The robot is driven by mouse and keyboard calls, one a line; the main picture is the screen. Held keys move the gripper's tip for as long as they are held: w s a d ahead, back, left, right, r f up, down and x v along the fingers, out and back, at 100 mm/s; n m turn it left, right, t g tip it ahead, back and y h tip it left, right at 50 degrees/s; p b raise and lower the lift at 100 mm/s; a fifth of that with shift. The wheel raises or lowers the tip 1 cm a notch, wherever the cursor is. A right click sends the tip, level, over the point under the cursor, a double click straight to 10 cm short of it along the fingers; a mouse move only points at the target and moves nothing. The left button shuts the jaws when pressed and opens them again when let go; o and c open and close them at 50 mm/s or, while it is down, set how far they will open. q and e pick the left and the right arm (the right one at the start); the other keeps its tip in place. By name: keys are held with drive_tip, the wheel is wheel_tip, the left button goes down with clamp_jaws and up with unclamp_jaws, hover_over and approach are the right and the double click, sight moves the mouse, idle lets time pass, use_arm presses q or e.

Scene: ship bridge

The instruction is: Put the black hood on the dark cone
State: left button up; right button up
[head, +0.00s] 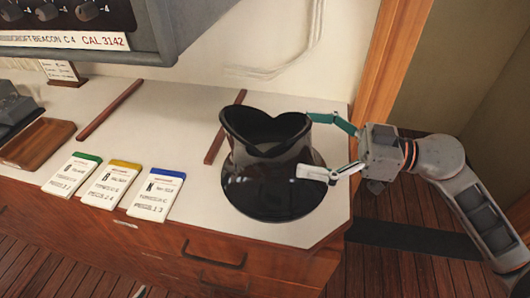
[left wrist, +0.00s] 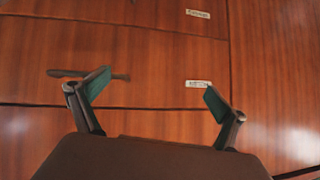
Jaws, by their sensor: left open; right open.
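The black hood (head: 262,128), with a notched, curved open rim, stands upright at the right end of the white counter. Below it is a wide, glossy dark round body (head: 262,198), seemingly the dark cone; the two run together, and I cannot tell whether the hood is fully seated. My right gripper (head: 303,146) is open at the hood's right side, one finger near the rim, the other in front of the lower body. Contact is unclear.
Green (head: 72,173), yellow (head: 116,184) and blue (head: 157,193) topped cards lie left of the hood. Brown strips (head: 110,109) lie behind them, and a wooden tray (head: 37,144) is at left. A grey console (head: 150,30) overhangs the back. Drawer handles (head: 213,256) protrude below.

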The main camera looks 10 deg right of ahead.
drive_tip(key=x, duration=0.7)
drive_tip(key=c, duration=1.9)
drive_tip(key=shift+r, duration=0.1)
drive_tip(key=shift+c, duration=0.9)
